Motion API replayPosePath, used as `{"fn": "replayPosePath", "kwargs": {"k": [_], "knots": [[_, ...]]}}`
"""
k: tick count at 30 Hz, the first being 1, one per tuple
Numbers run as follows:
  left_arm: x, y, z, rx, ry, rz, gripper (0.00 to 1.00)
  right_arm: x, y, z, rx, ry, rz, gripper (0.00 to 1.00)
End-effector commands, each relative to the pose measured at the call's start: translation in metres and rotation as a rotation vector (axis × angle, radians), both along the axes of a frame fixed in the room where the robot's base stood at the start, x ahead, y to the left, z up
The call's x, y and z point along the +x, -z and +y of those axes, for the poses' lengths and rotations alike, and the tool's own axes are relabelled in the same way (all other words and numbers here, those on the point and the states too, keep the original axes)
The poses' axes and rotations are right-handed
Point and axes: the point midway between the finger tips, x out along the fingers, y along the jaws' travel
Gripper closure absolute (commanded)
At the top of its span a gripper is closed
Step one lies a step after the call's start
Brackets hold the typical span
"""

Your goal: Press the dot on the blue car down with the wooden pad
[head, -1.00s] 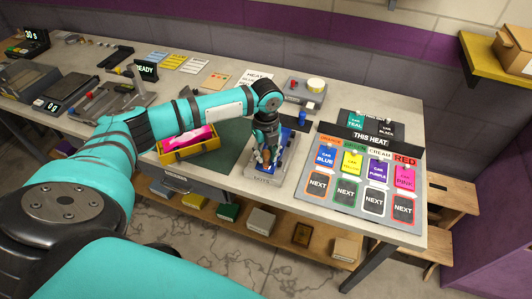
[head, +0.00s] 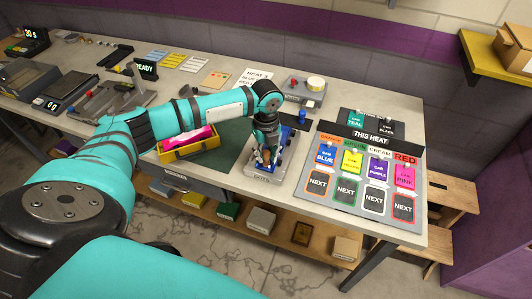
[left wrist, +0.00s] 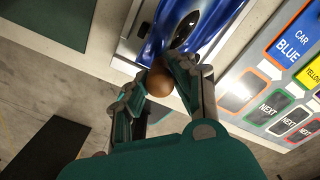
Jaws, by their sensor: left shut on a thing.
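The blue car (left wrist: 190,22) lies on a grey stand (head: 282,170) at the table's front edge; it also shows in the head view (head: 290,137), partly behind my arm. A dark oval shows on its top in the left wrist view; I cannot tell whether it is the dot. My left gripper (head: 265,160) is over the near part of the stand. In the left wrist view the left gripper (left wrist: 164,75) is shut on a round brown wooden piece, the wooden pad (left wrist: 160,83), beside the car's near end. Contact with the car is unclear. My right gripper is not in view.
A board of car cards (head: 365,170) stands right of the stand. A yellow box with pink contents (head: 190,150) sits left on a green mat (head: 232,140). A grey device (head: 305,92) and small blue object (head: 302,117) are behind the car.

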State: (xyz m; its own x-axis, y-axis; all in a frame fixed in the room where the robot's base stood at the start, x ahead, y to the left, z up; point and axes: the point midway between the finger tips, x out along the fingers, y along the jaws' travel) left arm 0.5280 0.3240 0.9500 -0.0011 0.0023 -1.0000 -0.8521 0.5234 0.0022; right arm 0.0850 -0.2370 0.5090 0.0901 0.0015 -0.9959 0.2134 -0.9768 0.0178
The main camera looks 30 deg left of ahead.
Motion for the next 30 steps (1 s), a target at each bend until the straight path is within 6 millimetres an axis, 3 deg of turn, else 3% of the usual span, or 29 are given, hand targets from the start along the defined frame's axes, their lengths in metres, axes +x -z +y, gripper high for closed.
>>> {"fn": "replayPosePath", "kwargs": {"k": [30], "knots": [[-0.0009, 0.0023, -0.0001, 0.001, 0.0, 0.003, 1.0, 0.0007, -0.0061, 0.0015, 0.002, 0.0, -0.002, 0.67]]}}
